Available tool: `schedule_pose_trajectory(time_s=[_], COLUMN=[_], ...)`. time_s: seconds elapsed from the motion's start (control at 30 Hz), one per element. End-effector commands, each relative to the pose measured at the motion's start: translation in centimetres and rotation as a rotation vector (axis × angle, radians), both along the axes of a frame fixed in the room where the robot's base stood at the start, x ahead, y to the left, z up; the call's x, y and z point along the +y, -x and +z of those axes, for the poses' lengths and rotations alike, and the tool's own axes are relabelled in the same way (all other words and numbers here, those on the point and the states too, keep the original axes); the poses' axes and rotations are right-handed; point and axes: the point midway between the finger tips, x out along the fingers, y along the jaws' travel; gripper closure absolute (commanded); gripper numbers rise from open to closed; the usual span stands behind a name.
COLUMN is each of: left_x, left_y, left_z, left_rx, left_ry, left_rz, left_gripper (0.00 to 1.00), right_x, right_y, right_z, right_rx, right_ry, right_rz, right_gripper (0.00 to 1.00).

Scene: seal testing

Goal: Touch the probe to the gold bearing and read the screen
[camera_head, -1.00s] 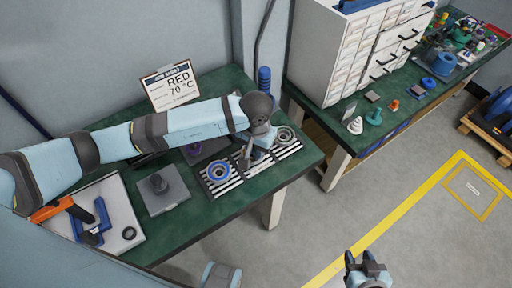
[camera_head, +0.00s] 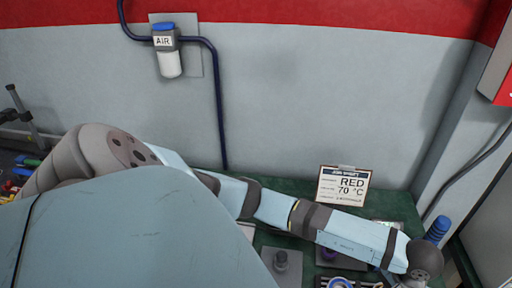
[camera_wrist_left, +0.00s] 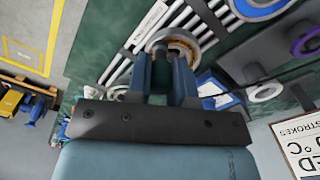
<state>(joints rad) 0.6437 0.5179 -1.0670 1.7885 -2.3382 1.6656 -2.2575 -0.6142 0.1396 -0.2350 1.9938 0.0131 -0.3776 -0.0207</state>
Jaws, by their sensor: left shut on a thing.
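In the left wrist view my left gripper (camera_wrist_left: 165,75) points down at the striped rack (camera_wrist_left: 225,22). Its fingers are shut on a metal ring with a gold-brown inside, which looks like the gold bearing (camera_wrist_left: 178,42). The ring is at the fingertips, by the rack; whether it rests on the rack cannot be told. A blue-rimmed bearing (camera_wrist_left: 262,6) sits on the rack, and also shows at the bottom edge of the head view (camera_head: 340,282). No probe can be made out. A blue-and-white object (camera_wrist_left: 212,92) is partly hidden behind the fingers; no screen reading shows. My right gripper is out of view.
A job sheet (camera_head: 343,186) reading "RED 70 °C" stands at the back of the green bench (camera_head: 293,192). A blue cylinder (camera_head: 438,229) stands by my left wrist. My arms hide much of the bench.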

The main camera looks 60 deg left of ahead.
Motion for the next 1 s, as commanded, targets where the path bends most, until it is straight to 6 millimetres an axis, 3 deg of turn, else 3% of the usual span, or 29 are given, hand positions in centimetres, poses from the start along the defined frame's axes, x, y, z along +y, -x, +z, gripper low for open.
schedule_pose_trajectory(time_s=[0.6, 0.63, 0.73, 1.0], left_x=[0.00, 0.00, 0.00, 0.00], left_y=[-0.01, -0.01, 0.00, 0.00], left_z=[0.01, 0.01, 0.01, 0.05], left_rx=[0.000, 0.000, 0.000, 0.000], left_ry=[0.000, 0.000, 0.000, 0.000], left_rz=[0.000, 0.000, 0.000, 0.000], left_gripper=[1.00, 0.74, 0.52, 0.49], right_x=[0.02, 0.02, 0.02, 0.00], right_y=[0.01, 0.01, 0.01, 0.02], right_z=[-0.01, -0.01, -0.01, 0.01], right_rx=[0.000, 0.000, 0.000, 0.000], right_ry=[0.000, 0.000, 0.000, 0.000], right_rz=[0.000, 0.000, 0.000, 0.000], right_gripper=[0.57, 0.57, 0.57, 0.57])
